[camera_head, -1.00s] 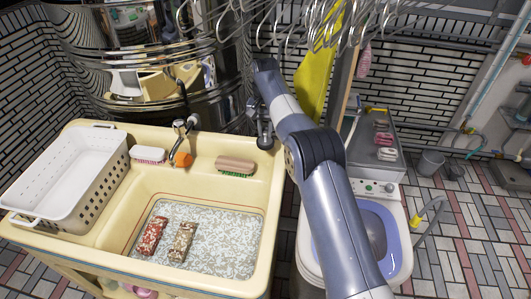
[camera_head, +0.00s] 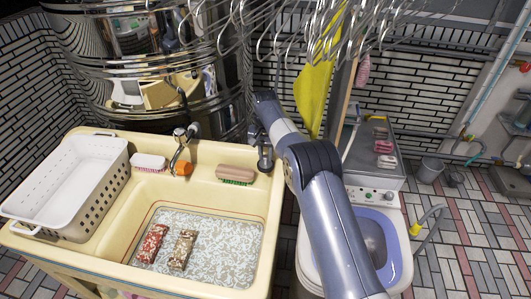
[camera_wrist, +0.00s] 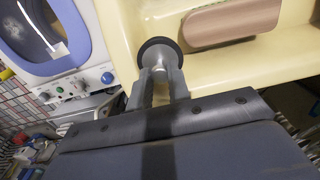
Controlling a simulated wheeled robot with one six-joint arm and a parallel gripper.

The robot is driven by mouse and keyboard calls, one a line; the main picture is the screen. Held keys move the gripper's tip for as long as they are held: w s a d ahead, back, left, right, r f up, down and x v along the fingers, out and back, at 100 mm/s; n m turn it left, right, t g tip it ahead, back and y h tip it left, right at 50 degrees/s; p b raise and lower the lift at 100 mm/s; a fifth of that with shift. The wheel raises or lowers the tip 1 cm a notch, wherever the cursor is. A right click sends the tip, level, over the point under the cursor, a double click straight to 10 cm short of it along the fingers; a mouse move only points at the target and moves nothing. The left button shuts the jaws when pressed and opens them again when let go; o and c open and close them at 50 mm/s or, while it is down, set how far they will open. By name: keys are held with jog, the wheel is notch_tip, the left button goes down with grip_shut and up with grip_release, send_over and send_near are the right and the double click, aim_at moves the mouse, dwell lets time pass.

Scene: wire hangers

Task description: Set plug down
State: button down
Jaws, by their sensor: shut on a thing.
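The plug (camera_wrist: 159,54) is a small round piece with a black rim and a metal-grey centre. In the wrist view my gripper (camera_wrist: 160,82) is shut on it, with the fingers on either side of its lower part. In the head view my gripper (camera_head: 264,150) is at the right rim of the cream sink (camera_head: 205,152), right of the brown brush (camera_head: 236,174). The plug is over the cream rim; whether it touches the surface I cannot tell. In the head view the plug is too small to make out clearly.
A tap (camera_head: 184,145) and a pink-white brush (camera_head: 149,162) are on the sink's back ledge. A white basket (camera_head: 70,185) sits at the left. Two patterned bars lie in the basin. A washing machine (camera_head: 375,240) stands at the right. Wire hangers (camera_head: 300,30) hang above.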

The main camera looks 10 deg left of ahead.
aim_at(265, 156)
jog(key=shift+f, duration=0.15)
jog(key=c, duration=1.3)
grip_release()
notch_tip(265, 156, up, 13)
jog(key=shift+p, duration=0.3)
